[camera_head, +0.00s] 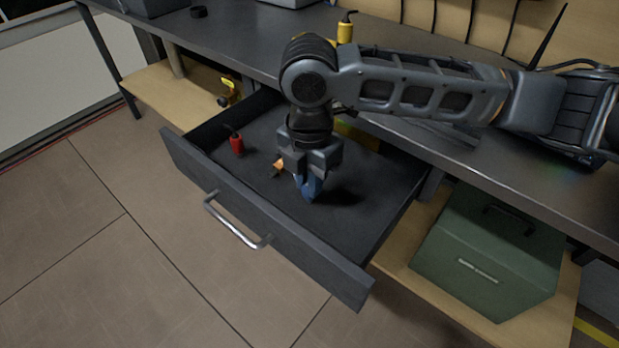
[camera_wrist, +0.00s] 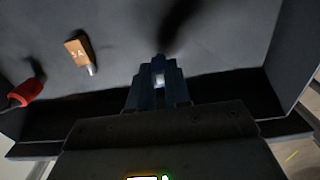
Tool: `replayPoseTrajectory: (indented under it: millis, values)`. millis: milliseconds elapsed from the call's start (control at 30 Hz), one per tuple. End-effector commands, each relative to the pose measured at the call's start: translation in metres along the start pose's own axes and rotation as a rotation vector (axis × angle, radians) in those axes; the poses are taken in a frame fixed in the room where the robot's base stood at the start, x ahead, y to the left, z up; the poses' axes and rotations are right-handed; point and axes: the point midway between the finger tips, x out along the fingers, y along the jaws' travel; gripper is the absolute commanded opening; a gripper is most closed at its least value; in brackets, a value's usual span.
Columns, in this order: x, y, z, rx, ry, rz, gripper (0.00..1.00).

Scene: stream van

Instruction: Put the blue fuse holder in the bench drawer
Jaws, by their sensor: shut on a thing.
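The bench drawer (camera_head: 355,215) is pulled out below the dark workbench, and its floor is in view from above. My gripper (camera_head: 308,182) points down inside the drawer's outline. It is shut on the blue fuse holder (camera_head: 309,189), which hangs from the fingertips over the drawer floor. I cannot tell whether the holder touches the floor. In the wrist view the blue fuse holder (camera_wrist: 158,85) shows between the fingers, partly hidden, with the drawer floor behind it.
A red fuse holder (camera_head: 236,144) and an orange piece (camera_head: 278,165) marked "5A" lie in the drawer, left of my gripper. A yellow fuse holder (camera_head: 346,30) stands on the bench top. A green case (camera_head: 488,250) sits on the lower shelf at right. Drawer walls surround my gripper.

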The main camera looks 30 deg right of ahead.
Motion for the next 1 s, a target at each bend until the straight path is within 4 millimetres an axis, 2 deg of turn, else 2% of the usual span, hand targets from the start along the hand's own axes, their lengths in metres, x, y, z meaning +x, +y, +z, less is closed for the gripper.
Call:
replayPoseTrajectory:
  millis: [100,133,400,633,767,1000]
  values:
    - [0.003,0.000,0.000,0.000,0.000,0.000,0.00]
    - [0.003,0.000,0.000,0.000,0.000,0.000,0.19]
    - [0.003,0.000,0.000,0.000,0.000,0.000,0.43]
    - [0.002,0.000,0.000,0.000,0.000,0.000,0.43]
    - [-0.007,0.000,0.000,0.000,0.000,0.001,0.43]
    - [-0.052,0.001,0.000,-0.002,-0.001,0.003,0.43]
